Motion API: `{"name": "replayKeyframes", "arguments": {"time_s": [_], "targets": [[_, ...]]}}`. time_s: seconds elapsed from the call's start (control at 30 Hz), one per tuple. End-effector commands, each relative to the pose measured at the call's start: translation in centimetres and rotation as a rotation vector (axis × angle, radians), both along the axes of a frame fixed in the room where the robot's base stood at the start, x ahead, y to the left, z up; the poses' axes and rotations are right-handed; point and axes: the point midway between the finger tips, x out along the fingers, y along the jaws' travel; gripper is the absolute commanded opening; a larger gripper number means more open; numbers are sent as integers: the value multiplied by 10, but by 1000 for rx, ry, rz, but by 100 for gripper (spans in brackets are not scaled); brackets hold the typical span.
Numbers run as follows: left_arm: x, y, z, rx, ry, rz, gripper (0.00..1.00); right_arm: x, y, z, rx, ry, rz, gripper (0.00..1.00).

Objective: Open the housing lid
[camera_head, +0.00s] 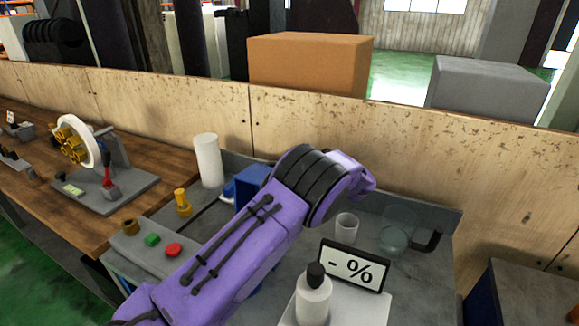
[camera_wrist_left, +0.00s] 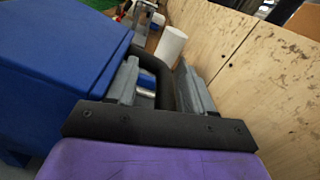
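The blue housing (camera_head: 252,182) stands mid-bench in the head view, partly hidden by my left arm. In the left wrist view a large blue housing part (camera_wrist_left: 65,65) fills the left side. Contact with the fingers cannot be made out. In the head view the left gripper is hidden behind my purple arm. My right gripper is in neither view.
A white cylinder (camera_head: 208,160) stands left of the housing. A green button (camera_head: 152,240) and a red button (camera_head: 173,250) sit in front. A wooden panel (camera_head: 430,150) runs behind.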

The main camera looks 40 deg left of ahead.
Motion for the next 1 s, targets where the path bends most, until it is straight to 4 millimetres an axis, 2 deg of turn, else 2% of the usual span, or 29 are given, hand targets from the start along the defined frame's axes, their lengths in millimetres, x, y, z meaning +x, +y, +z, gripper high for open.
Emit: {"name": "replayKeyframes", "arguments": {"time_s": [0.27,0.37,0.5,0.7,0.8,1.0], "targets": [[2,-6,-2,1,-1,-2,53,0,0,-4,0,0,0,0],[8,-22,-5,1,-2,-4,53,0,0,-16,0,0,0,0],[19,-56,-7,1,-3,-6,53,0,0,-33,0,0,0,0],[31,-92,-4,2,-1,-3,53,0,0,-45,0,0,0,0],[33,-99,-2,1,0,-1,53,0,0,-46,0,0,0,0],[33,-101,-1,0,2,-1,53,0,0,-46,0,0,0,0]]}}
